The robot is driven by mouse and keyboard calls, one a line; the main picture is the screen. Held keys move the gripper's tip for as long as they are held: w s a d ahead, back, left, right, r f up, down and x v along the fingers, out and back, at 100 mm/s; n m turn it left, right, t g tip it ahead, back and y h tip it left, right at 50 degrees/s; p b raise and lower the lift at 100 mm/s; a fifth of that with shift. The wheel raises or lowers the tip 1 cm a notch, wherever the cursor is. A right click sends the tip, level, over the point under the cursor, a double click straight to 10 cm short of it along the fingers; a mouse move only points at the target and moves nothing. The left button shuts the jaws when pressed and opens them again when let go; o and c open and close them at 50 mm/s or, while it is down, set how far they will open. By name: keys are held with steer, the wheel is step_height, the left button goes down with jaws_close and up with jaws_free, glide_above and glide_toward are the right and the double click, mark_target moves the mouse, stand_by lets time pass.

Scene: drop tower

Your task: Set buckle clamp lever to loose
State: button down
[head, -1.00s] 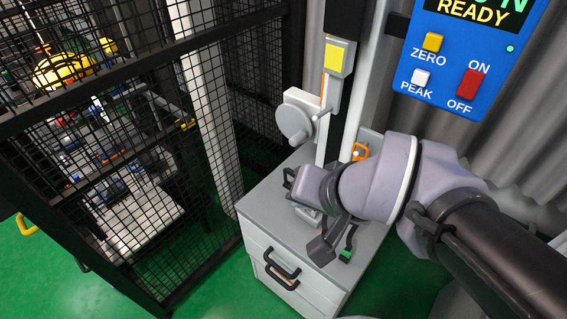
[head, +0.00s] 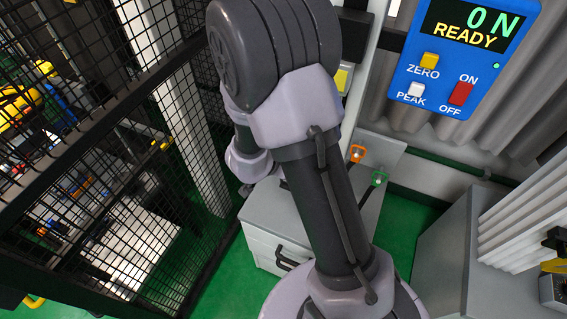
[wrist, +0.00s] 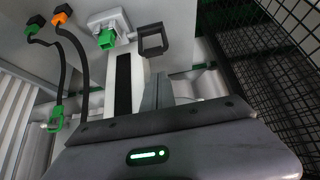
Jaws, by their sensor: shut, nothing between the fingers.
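My gripper (wrist: 158,88) shows at the bottom middle of the wrist view, its grey fingers shut and empty. Just beyond the fingertips is a dark grey squared loop (wrist: 152,40). To its left is a pale block with a green piece (wrist: 107,39), and a black strip (wrist: 122,85) runs below that block. I cannot tell for sure which of these parts is the buckle clamp lever, or how it is set. In the head view my arm hides the gripper and most of the cabinet top.
Black cables with an orange end (wrist: 62,14) and a green end (wrist: 57,122) hang left in the wrist view. In the head view the light grey cabinet (head: 272,235) stands under my arm. The mesh fence (head: 130,160) is left; the blue display panel (head: 460,70) is upper right.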

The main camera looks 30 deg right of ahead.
steer(key=b+x, duration=0.4)
steer(key=x, duration=0.6)
steer(key=shift+a+b, duration=0.1)
steer(key=shift+b, duration=0.3)
steer(key=shift+w+a+f, duration=0.1)
